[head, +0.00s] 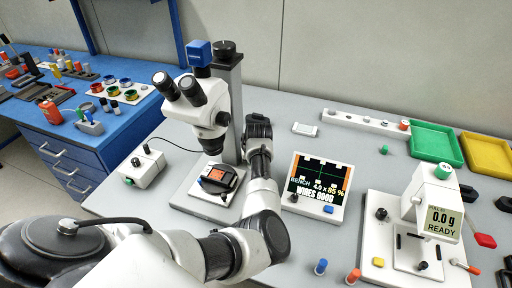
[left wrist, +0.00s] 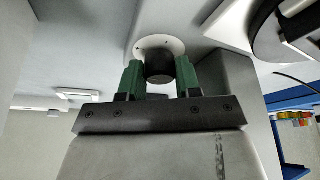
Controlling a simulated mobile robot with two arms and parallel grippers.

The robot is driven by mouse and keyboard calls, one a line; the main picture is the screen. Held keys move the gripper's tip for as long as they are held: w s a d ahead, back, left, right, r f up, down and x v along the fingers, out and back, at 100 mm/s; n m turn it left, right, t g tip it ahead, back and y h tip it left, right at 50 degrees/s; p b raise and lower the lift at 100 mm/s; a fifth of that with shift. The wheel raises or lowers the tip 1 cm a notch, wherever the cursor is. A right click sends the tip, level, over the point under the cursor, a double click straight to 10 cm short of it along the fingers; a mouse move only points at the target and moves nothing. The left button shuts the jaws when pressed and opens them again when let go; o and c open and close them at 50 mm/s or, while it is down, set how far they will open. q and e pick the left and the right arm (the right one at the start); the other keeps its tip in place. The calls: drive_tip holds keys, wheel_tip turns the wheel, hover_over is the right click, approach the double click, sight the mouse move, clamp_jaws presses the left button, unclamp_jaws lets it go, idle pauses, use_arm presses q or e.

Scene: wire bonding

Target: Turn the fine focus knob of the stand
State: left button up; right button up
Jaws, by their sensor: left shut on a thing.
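The microscope stand (head: 228,100) has a tall grey column behind a white binocular head (head: 197,105). In the left wrist view a dark round knob (left wrist: 159,66) with a pale disc (left wrist: 158,45) behind it sits on the stand. My left gripper (left wrist: 160,80) has its green fingers on both sides of this knob and is shut on it. In the head view my left gripper (head: 258,127) is at the right side of the column, and the knob there is hidden. My right gripper is not in view.
A screen (head: 318,188) reading "WIRES GOOD" stands right of my arm. A white tester (head: 421,205) showing 0.0 g and READY is farther right. A white control box (head: 142,168) lies left of the stand. Green (head: 437,143) and yellow (head: 488,153) trays are at the back right.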

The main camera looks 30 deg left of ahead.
use_arm(q)
drive_tip(key=m+p, duration=0.2)
drive_tip(key=m+h+p, duration=0.1)
drive_tip(key=m+p, duration=0.1)
drive_tip(key=shift+s+a+r+t, duration=0.1)
drive_tip(key=shift+a+r+t, duration=0.1)
drive_tip(key=shift+t, duration=0.1)
drive_tip(key=shift+f+m+h+p, duration=0.15)
drive_tip(key=shift+m+h+p, duration=0.35)
drive_tip(key=shift+m+p, duration=0.4)
drive_tip(key=shift+t, duration=0.3)
drive_tip(key=o, duration=0.9)
